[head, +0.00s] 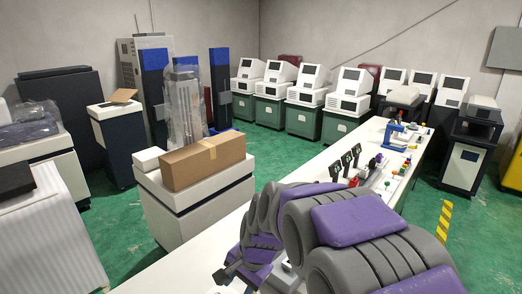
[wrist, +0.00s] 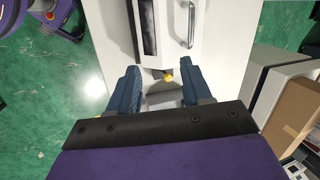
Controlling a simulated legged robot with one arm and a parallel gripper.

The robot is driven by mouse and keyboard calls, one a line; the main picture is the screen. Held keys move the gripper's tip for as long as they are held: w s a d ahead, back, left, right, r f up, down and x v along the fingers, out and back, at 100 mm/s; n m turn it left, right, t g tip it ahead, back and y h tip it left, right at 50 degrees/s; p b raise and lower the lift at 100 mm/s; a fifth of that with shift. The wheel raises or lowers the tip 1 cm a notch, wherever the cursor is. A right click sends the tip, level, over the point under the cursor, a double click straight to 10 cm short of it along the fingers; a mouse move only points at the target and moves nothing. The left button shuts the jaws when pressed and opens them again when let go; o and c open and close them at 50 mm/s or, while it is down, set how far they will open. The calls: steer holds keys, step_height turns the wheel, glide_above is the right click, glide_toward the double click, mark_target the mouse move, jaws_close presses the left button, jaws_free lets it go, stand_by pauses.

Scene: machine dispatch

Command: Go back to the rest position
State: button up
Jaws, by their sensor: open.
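My gripper (wrist: 156,95) is open in the wrist view, its two blue fingers apart with nothing held between them. Below and beyond the fingers is a white machine front (wrist: 115,30) with a dark window panel (wrist: 147,25) and a metal handle (wrist: 187,25). A small yellow piece (wrist: 168,76) shows between the fingertips, on or near the machine; I cannot tell if anything touches it. In the head view my purple and grey arm fills the lower right, and the gripper's fingertips are not clearly seen.
A cardboard box (head: 203,161) lies on a white cabinet (head: 213,191) left of my arm. A long white table (head: 313,172) carries small stands and coloured parts. White machines on green bases (head: 302,121) line the back wall. Green floor (head: 95,218) is open at left.

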steer(key=s+d+n+g+h+b, duration=0.1)
steer(key=s+d+n, duration=0.2)
steer(key=s+d, duration=0.7)
steer(key=s+d+f+n+g+h+b, duration=0.1)
steer(key=s+d+n+h+b, duration=0.1)
steer(key=s+d, duration=0.8)
steer(key=s+n, duration=0.1)
steer(key=s, duration=0.7)
steer(key=shift+n+g, duration=0.3)
steer(key=shift+w+a+f, duration=0.1)
steer(key=shift+c, duration=0.6)
steer(key=shift+a, duration=0.1)
